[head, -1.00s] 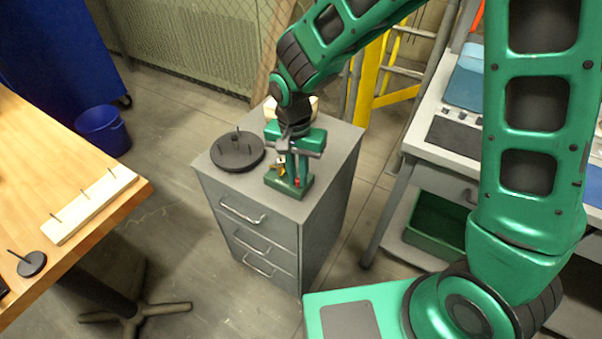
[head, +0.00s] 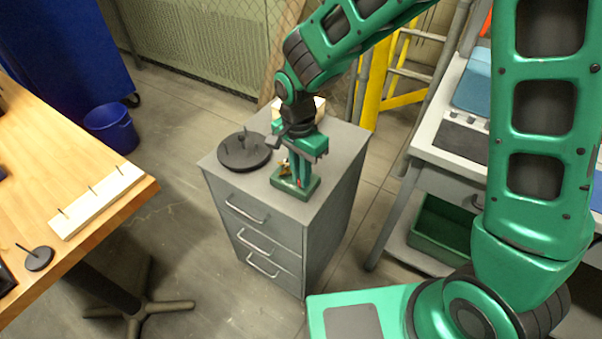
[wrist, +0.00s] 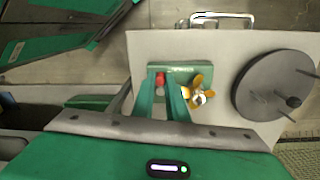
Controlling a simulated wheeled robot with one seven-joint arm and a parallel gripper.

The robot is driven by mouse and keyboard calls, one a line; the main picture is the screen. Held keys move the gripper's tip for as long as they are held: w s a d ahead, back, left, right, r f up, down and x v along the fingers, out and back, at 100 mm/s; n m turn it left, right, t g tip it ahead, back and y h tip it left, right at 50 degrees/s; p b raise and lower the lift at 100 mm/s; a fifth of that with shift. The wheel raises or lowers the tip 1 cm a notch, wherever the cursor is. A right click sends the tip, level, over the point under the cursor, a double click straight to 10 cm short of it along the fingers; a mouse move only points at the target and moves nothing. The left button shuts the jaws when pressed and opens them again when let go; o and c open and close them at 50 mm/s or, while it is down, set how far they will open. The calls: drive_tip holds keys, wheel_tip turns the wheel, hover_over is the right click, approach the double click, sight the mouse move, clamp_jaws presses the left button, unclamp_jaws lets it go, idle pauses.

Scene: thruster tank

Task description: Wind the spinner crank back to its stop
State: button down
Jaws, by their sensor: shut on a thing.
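The spinner is a small device with a green base (head: 284,184) on top of a grey drawer cabinet. A yellow propeller (wrist: 203,90) with a light hub shows on it in the wrist view, just right of my fingers. The crank's red knob (wrist: 160,77) shows between my two green fingertips. My gripper (head: 304,182) points down over the spinner and is shut on the crank knob. In the head view, my fingers and wrist hide most of the crank and part of the spinner. I cannot tell the crank's exact angle or where its stop is.
A dark round disc with upright pegs (head: 240,156) stands left of the spinner on the cabinet (head: 275,212). A pale block (head: 318,106) is behind my wrist. A wooden table (head: 120,205) is at left, a grey bench (head: 440,150) at right.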

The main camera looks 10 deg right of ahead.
drive_tip(key=shift+w+r, duration=0.1)
drive_tip(key=shift+w, duration=0.1)
drive_tip(key=c, duration=1.7)
unclamp_jaws()
drive_tip(key=shift+s, duration=0.1)
drive_tip(key=shift+c, duration=0.2)
wheel_tip(320, 180, up, 11)
drive_tip(key=shift+w, duration=0.2)
